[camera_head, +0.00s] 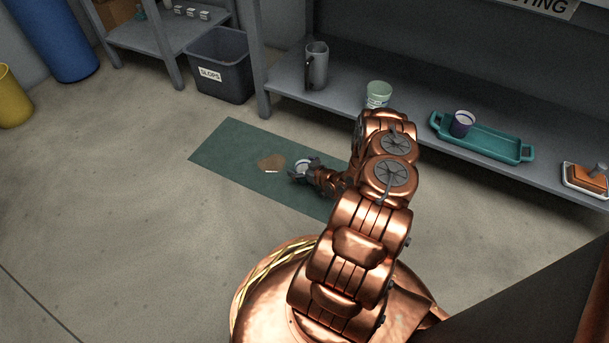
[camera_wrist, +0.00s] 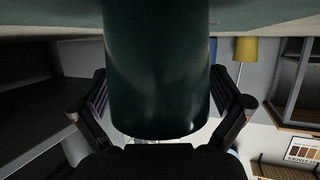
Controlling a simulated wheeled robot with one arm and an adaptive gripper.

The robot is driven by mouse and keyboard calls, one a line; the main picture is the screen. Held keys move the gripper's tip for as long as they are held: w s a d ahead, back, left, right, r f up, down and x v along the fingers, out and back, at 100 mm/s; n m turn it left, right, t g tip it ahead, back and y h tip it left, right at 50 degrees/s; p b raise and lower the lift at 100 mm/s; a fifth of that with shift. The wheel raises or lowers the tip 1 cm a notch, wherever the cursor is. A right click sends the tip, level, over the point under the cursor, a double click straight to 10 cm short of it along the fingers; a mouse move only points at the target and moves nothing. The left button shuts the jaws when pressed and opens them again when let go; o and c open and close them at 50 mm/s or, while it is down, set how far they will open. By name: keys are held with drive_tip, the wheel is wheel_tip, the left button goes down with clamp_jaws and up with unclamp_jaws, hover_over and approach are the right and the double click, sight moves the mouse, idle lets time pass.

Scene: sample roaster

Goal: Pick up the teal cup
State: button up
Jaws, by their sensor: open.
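The teal cup (camera_wrist: 157,75) fills the middle of the wrist view, very dark teal, with the green mat at the top of that picture. In the head view a small cup with a pale opening (camera_head: 302,165) stands on the mat at my gripper (camera_head: 303,170); its side is mostly hidden. My gripper is open, with one finger on each side of the cup in the wrist view (camera_wrist: 160,103). I cannot tell whether either finger touches it.
A slops bin (camera_head: 218,65) stands left.

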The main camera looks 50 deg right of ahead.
drive_tip(key=shift+c, duration=0.2)
drive_tip(key=c, duration=1.3)
